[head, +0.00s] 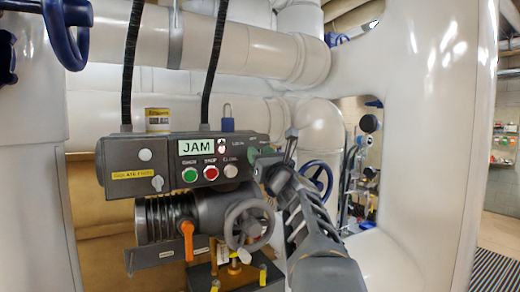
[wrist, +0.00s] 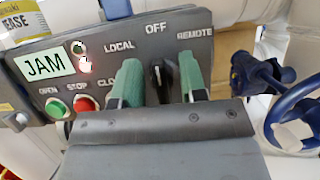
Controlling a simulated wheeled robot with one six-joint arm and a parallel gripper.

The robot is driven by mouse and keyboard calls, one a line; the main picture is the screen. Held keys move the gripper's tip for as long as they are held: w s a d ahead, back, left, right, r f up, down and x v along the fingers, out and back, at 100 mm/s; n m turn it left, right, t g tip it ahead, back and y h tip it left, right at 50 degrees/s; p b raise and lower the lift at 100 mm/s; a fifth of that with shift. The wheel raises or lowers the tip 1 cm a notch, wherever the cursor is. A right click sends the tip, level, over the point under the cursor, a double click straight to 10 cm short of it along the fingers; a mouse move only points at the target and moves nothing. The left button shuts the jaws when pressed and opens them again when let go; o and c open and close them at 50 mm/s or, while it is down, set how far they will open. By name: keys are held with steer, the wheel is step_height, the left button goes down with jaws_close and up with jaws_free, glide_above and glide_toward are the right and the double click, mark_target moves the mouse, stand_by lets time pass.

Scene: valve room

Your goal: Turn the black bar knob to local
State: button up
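The black bar knob (wrist: 156,76) sits on the grey control box, below the printed words LOCAL, OFF and REMOTE. It stands about upright under OFF, though its lower part is hidden by my gripper. My gripper (wrist: 159,62) has its green-padded fingers on either side of the knob, with visible gaps to both sides, so it is open around it. In the head view my gripper (head: 268,160) is at the right end of the control box (head: 130,160), and it hides the knob there.
The box carries a JAM display (head: 195,146), a green button (head: 190,175) and a red button (head: 210,173). A grey handwheel (head: 249,224) and an orange lever (head: 187,240) are below. A blue handwheel (wrist: 298,112) and white pipes stand right of the box.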

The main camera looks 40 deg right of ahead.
steer(key=shift+w+r, duration=0.15)
steer(key=shift+w, duration=0.25)
steer(key=shift+c, duration=0.5)
steer(key=c, duration=0.5)
steer(key=shift+f+n+y+b, duration=0.2)
steer(key=shift+n+y+b, duration=0.25)
steer(key=shift+n, duration=0.65)
steer(key=n+y+b, duration=0.2)
steer(key=n, duration=0.1)
steer(key=shift+f+n, duration=0.15)
steer(key=shift+n, duration=0.15)
steer(key=n+y, duration=0.1)
steer(key=n, duration=0.1)
steer(key=shift+a+n+g+y+b, duration=0.15)
steer(key=shift+n+g+y+b, duration=0.15)
steer(key=shift+b, duration=0.1)
jaws_close()
steer(key=n, duration=0.2)
steer(key=n+g+y, duration=0.1)
steer(key=n, duration=0.2)
steer(key=n+y, duration=0.1)
steer(key=n, duration=0.1)
steer(key=shift+a+g+y+b, duration=0.25)
steer(key=shift+g+b, duration=0.15)
steer(key=shift+n, duration=0.5)
